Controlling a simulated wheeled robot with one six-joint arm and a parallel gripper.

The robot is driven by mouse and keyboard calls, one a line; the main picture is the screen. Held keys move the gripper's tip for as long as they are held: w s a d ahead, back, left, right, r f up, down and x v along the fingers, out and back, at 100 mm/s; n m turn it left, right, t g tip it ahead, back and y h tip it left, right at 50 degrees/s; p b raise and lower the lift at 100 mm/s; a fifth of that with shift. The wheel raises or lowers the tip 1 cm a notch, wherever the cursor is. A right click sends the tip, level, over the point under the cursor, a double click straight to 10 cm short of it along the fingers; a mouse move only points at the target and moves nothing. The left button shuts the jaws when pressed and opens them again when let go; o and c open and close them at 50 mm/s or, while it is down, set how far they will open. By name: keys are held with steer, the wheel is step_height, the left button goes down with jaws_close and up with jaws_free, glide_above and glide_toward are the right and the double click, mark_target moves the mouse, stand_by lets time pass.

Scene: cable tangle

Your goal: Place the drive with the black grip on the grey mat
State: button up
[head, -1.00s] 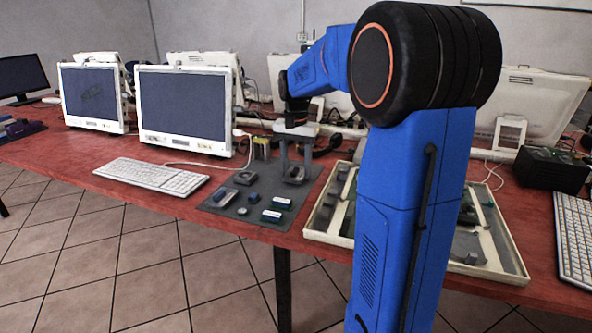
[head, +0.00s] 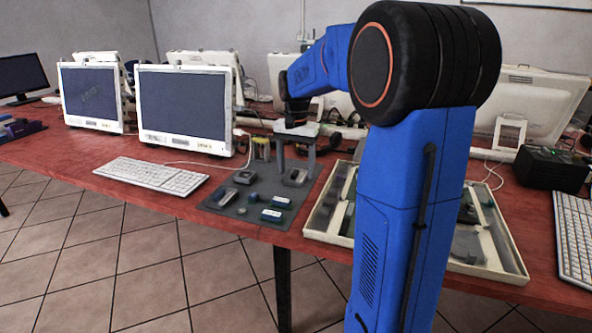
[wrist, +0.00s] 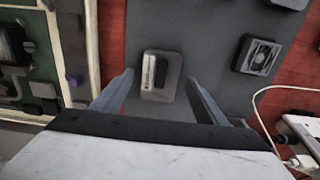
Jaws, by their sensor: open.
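A light grey block with a dark strip on top (wrist: 161,75) sits on the grey mat (wrist: 200,30); it looks like the drive with the black grip, though the picture is too small to be sure. It also shows in the head view (head: 295,177), near the mat's back right corner. The mat in the head view (head: 228,212) lies on the red table. My gripper (wrist: 160,88) is open, its fingers apart on either side of the block, with a gap on both sides. In the head view my gripper (head: 296,168) points down above the block.
A dark square part (wrist: 257,56) and several small blocks share the mat, including a white-topped one (head: 271,215). A cream-rimmed tray (head: 323,239) of parts lies to the right. A keyboard (head: 152,176) is on the left; a white cable (wrist: 262,112) runs beside the mat.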

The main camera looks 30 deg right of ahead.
mark_target(296, 171)
step_height(296, 171, up, 11)
steer(key=shift+r, duration=0.2)
steer(key=shift+s, duration=0.1)
stand_by(0.6)
